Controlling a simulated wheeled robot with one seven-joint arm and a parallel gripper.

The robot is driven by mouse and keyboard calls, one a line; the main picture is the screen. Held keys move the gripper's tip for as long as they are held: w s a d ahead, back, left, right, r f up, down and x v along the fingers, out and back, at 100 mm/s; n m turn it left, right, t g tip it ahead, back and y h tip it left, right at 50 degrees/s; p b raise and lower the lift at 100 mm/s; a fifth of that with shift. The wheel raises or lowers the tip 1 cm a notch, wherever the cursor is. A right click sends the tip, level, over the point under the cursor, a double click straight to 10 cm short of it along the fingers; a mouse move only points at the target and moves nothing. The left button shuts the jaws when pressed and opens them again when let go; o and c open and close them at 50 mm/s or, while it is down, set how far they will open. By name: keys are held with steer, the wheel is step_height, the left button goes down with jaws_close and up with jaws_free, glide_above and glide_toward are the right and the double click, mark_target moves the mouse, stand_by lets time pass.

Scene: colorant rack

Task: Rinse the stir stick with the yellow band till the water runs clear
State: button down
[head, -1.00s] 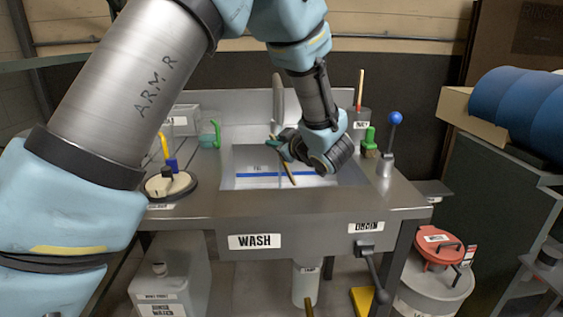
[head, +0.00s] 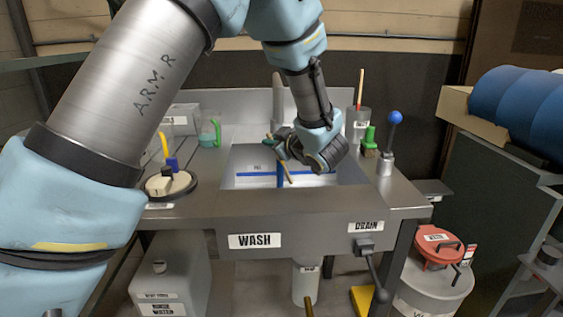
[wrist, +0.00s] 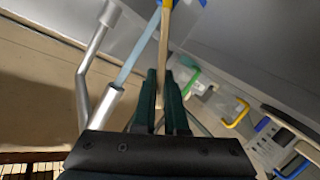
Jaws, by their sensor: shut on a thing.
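My gripper (wrist: 161,76) is shut on the wooden stir stick (wrist: 164,45), whose yellow band (wrist: 168,3) shows at the top edge of the wrist view. In the head view, my gripper (head: 277,147) is over the sink basin (head: 240,165), and the stick (head: 287,172) hangs tilted into it. The grey tap (head: 278,95) stands behind. In the wrist view a pale blue water stream (wrist: 133,55) leaves the tap (wrist: 96,50) and runs close to the stick's banded end. I cannot tell whether it touches the stick. The stick's lower tip is unclear.
A lever with a blue knob (head: 395,117) stands right of the basin, near a green-handled brush (head: 369,140). A cup (head: 358,118) holds another stick at the back. A round dish (head: 168,186) and a green-handled jug (head: 210,133) are left. The drain handle (head: 373,270) hangs in front.

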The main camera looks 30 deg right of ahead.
steer(key=s+a, duration=0.3)
steer(key=a, duration=0.4)
steer(key=shift+b, duration=0.45)
steer(key=shift+s+a+r, duration=0.1)
steer(key=shift+a, duration=0.05)
stand_by(1.1)
steer(key=s+a+r+p, duration=0.2)
steer(key=a+r, duration=0.2)
steer(key=shift+a+p, duration=0.25)
steer(key=shift+p, duration=0.15)
stand_by(0.5)
